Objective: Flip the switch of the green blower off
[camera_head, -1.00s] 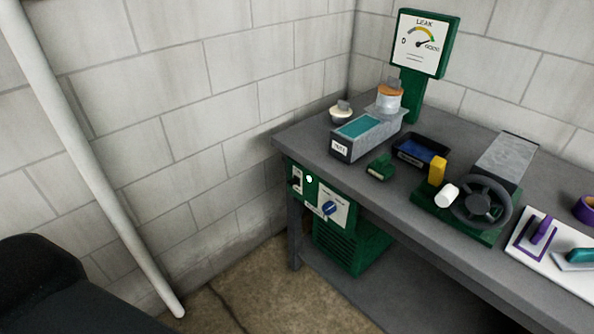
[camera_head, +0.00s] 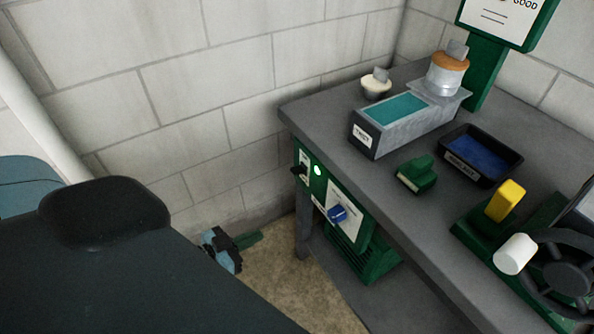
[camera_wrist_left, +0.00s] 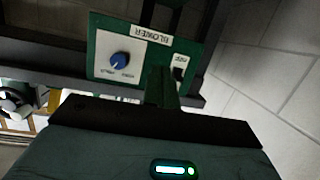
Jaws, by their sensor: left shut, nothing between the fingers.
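The green blower (camera_head: 365,250) is mounted under the left end of the bench, its control panel facing out. Its black switch (camera_head: 299,169) sits on a small white plate at the panel's left end, beside a lit green lamp (camera_head: 318,170). In the left wrist view the panel carries a BLOWER label, and the switch (camera_wrist_left: 178,73) is at its right. My left gripper (camera_head: 256,238) is low, left of the panel and apart from it. In the wrist view its green fingers (camera_wrist_left: 162,74) are shut and empty, pointing toward the panel near the switch. My right gripper is out of view.
A blue knob (camera_head: 338,214) is on the same panel. The grey bench (camera_head: 310,115) has a protruding front edge and a leg beside the blower. A block wall (camera_head: 235,130) stands close behind. A grey tray, a green block and a handwheel device are on the bench.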

